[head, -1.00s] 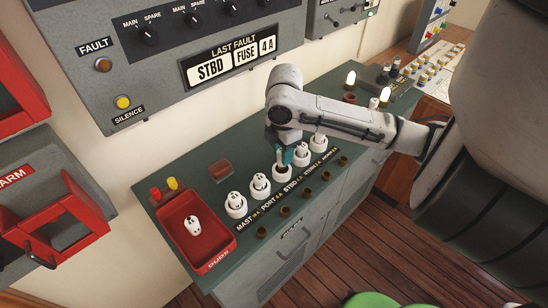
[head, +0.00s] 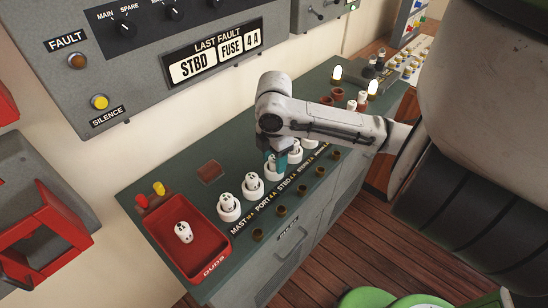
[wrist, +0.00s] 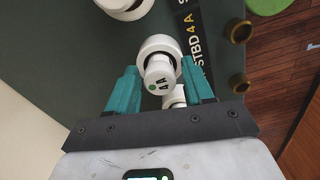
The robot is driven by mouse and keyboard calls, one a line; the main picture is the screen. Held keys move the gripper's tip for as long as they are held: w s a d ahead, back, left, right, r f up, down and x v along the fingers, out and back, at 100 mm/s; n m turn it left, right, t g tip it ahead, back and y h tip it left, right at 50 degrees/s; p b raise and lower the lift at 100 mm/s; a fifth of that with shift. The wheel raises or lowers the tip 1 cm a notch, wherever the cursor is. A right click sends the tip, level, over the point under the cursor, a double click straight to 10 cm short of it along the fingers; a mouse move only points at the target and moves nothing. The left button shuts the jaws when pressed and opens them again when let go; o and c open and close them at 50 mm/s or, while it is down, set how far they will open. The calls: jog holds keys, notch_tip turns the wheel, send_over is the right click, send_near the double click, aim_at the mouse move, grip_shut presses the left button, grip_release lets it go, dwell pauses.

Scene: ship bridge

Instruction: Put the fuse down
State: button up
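A white fuse (wrist: 159,76) marked 4A, with a green dot, stands in a white round holder beside the STBD 4A label. My gripper (wrist: 161,72) has a teal finger on either side of it, and a narrow gap shows beside the cap. In the head view my gripper (head: 275,163) reaches down over the STBD position on the green console and mostly hides this fuse. Other white fuses stand in the same row, such as the PORT fuse (head: 252,184) and the MAST fuse (head: 228,203).
A red DUDS tray (head: 212,264) at the left holds one white fuse (head: 184,232). Spare fuses (head: 361,98) and lit lamps stand at the console's far end. A grey panel (head: 130,75) hangs behind, its display reading STBD FUSE 4A. Brass sockets (head: 258,234) line the front edge.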

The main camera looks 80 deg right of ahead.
aim_at(274, 158)
jog(key=shift+o, duration=0.4)
jog(key=shift+r, duration=0.1)
jog(key=shift+r+p, duration=0.25)
jog(key=shift+p, duration=0.1)
notch_tip(274, 158, up, 12)
dwell(0.5)
